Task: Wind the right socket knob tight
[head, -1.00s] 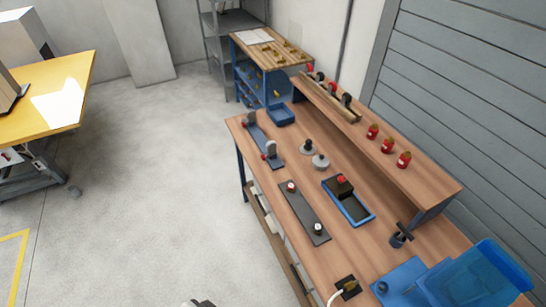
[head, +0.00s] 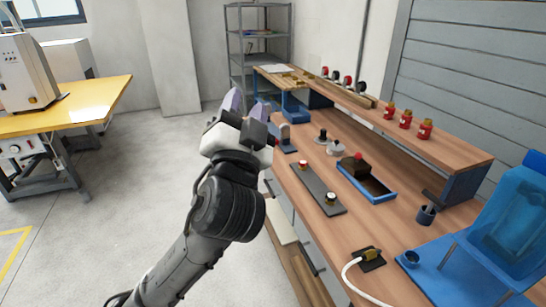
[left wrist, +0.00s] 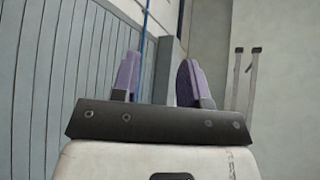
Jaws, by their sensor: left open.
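A dark grey strip (head: 318,183) lies on the wooden bench and bears two small knob-like fittings. The far left one (head: 303,164) has a red top. The near right one (head: 331,197) is pale with a dark part; how tight either sits cannot be told. My left gripper (head: 247,106) is raised at the bench's left edge, apart from the strip and up and left of it in the picture. My right gripper is out of view.
A blue-rimmed tray (head: 379,193) with a dark block lies right of the strip. A socket with a white cable (head: 369,258) and a blue bin (head: 510,235) are nearer. Red jars (head: 405,119) stand on the raised shelf. Bare wood surrounds the strip.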

